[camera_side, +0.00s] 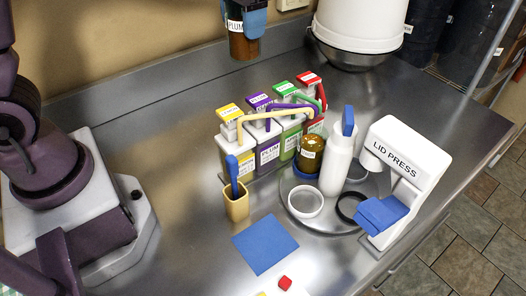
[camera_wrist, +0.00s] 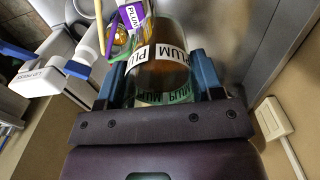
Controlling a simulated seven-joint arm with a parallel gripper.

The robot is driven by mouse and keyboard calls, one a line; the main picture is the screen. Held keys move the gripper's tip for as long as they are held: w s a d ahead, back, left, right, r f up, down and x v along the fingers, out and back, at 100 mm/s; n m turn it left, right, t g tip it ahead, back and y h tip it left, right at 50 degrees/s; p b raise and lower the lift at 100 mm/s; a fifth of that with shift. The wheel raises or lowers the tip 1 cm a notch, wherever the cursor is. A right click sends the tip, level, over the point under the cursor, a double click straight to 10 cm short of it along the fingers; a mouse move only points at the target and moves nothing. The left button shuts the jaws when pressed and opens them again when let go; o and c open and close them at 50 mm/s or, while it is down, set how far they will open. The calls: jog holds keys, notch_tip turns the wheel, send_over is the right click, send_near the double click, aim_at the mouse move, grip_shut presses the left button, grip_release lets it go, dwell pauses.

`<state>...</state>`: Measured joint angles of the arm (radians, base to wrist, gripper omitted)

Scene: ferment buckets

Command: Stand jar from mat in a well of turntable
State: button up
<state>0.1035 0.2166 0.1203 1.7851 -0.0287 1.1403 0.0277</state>
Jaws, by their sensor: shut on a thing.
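The jar (camera_side: 243,46) is amber-brown with a PLUM label. It hangs high at the back in my gripper (camera_side: 245,22), well clear of the counter. In the wrist view the jar (camera_wrist: 160,72) lies between the two blue fingers of my gripper (camera_wrist: 165,75), which are shut on its sides. The turntable (camera_side: 330,223) is a grey disc right of centre in the side view. It bears a white ring well (camera_side: 305,202) and a dark ring well (camera_side: 350,208), both empty. Another amber jar (camera_side: 311,152) stands at its back left, at a blue ring. The mat (camera_side: 265,244) is blue and bare.
Several labelled cartons (camera_side: 243,155) with handles stand behind left.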

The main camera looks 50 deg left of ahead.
notch_tip(320, 180, up, 2)
jog(key=s+d, duration=0.5)
jog(key=d, duration=0.6)
jog(key=s+d, duration=0.6)
jog(key=d, duration=0.4)
jog(key=shift+d+f, duration=0.15)
jog(key=shift+f, duration=6.7)
jog(key=shift+d+f, duration=0.15)
jog(key=shift+f, duration=6.65)
jog(key=o, duration=1.1)
jog(key=shift+f, duration=0.15)
